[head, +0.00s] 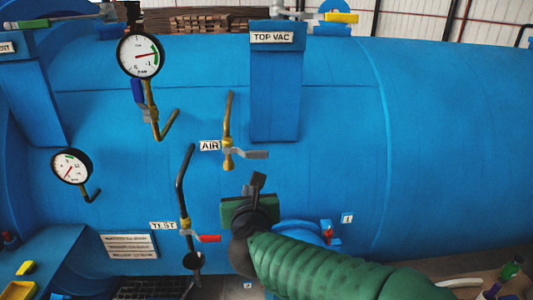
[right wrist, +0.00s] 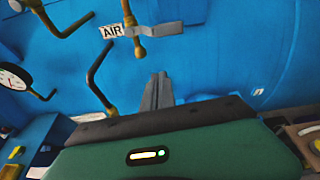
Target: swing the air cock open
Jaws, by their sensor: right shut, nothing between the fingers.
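The air cock (head: 229,153) is a brass valve on a pipe against the blue autoclave, beside a white AIR label (head: 210,146). Its grey lever (head: 254,155) points to the right, roughly level. In the right wrist view the cock (right wrist: 139,48) and its lever (right wrist: 160,30) show at the top. My right gripper (head: 258,181) is shut and empty, below the lever and apart from it in the picture. Its two fingers (right wrist: 157,90) lie together in the right wrist view, pointing up toward the cock. My left gripper is not in view.
A TEST cock with a red-tipped lever (head: 208,238) is at lower left. Two gauges (head: 140,55) (head: 71,167) with bent pipes are on the left. The blue TOP VAC duct (head: 275,95) rises above the lever. The autoclave's right side (head: 455,140) is bare.

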